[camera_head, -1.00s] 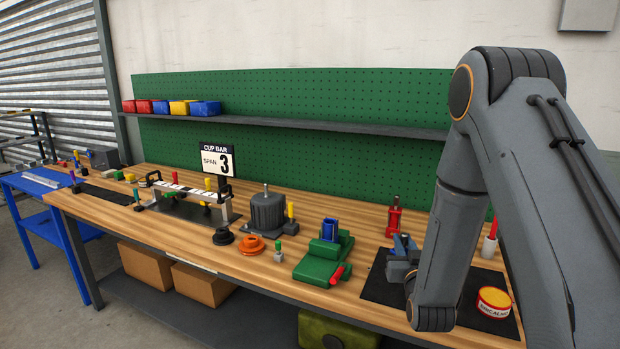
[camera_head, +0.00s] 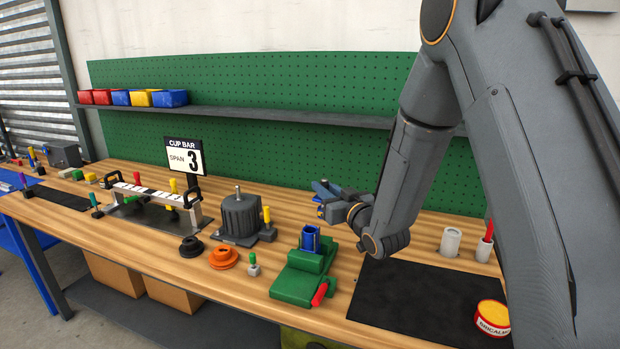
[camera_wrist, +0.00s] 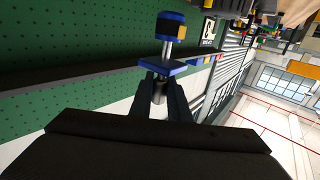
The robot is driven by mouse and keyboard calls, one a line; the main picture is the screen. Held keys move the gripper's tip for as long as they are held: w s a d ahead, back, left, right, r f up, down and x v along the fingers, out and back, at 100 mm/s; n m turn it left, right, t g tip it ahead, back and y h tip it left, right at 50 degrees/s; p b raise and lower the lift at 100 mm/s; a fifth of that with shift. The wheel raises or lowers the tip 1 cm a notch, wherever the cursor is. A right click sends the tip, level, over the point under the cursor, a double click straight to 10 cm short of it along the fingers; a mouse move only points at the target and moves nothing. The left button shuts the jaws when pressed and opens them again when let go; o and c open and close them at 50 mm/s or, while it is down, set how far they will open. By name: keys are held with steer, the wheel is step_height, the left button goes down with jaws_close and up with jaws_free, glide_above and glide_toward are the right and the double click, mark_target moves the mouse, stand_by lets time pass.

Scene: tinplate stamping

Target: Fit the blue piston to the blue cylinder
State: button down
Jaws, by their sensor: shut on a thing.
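The blue piston (camera_wrist: 170,28) is in my gripper (camera_wrist: 163,92). In the wrist view it has a blue head with a dark band, a bare metal rod and a blue square plate (camera_wrist: 165,66) just beyond the jaws. In the head view my gripper (camera_head: 326,200) is shut on it above the bench, and the piston (camera_head: 325,187) is small and partly hidden. The blue cylinder (camera_head: 310,237) stands upright in the green vise (camera_head: 298,282) with its open end up. The gripper is above and slightly right of the cylinder, apart from it.
A dark motor-like block (camera_head: 240,217), an orange ring (camera_head: 223,257) and a black ring (camera_head: 191,246) lie left of the vise. A black mat (camera_head: 425,300) with a round tin (camera_head: 492,317) is on the right. A white cup (camera_head: 450,242) stands behind the mat.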

steer(key=shift+n+g+y, duration=0.5)
steer(key=shift+n+y, duration=0.2)
steer(key=shift+n, duration=0.1)
steer(key=a+r, duration=0.1)
steer(key=a, duration=0.1)
steer(key=s+a+r, duration=0.1)
steer(key=shift+a+r, duration=0.3)
steer(key=shift+a, duration=0.1)
steer(key=shift+f+b, duration=1.8)
steer(key=shift+f, duration=0.75)
steer(key=shift+f+b, duration=2.6)
steer(key=shift+f, duration=0.6)
steer(key=c, duration=1.6)
jaws_free()
